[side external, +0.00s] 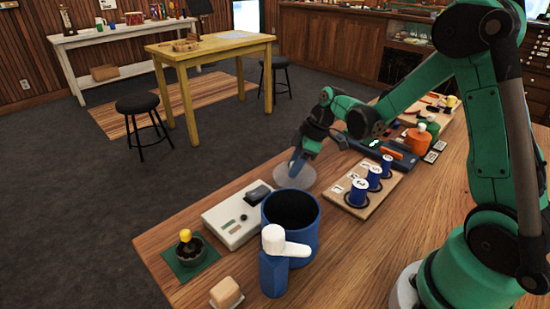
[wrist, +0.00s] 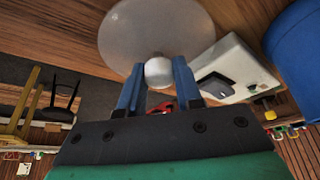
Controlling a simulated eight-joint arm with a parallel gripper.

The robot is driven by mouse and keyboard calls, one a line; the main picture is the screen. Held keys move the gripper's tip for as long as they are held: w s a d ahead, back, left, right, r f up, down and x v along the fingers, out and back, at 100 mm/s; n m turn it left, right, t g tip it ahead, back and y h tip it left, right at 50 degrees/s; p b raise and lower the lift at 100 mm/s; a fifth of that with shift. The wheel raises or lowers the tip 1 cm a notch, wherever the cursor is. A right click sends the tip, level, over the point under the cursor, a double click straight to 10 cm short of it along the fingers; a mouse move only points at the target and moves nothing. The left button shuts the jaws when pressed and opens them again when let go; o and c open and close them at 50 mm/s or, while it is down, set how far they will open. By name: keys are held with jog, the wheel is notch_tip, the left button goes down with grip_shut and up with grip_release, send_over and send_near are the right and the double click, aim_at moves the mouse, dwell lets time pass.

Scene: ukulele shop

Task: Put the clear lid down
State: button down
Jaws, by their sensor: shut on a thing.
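The clear lid (side external: 294,176) is a round translucent disc near the far edge of the wooden table in the side external view. In the wrist view the lid (wrist: 150,35) fills the upper middle, with a pale round knob (wrist: 158,72) between the fingers. My gripper (side external: 297,163) points down at it, and its blue fingers (wrist: 157,85) are shut on the knob. The lid is close above the table; I cannot tell whether it touches the wood.
A blue bottle with white top (side external: 274,270) is nearer. A board with blue spools (side external: 362,190) lies to the right. Bare tabletop (side external: 345,250) is in front.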

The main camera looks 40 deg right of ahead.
jog(key=shift+f, duration=0.9)
jog(key=shift+f, duration=0.1)
jog(key=c, duration=0.6)
grip_release()
jog(key=v, duration=1.2)
jog(key=s+a+m+t+h, duration=0.1)
jog(key=s+a+m+t, duration=0.1)
jog(key=s+a+m, duration=0.1)
jog(key=s+a+r+m+t+h, duration=0.1)
jog(key=s+a+m+t+h, duration=0.1)
jog(key=a+m, duration=0.4)
jog(key=shift+s+a+r, duration=0.25)
jog(key=shift+s+a, duration=0.5)
jog(key=shift+a, duration=0.3)
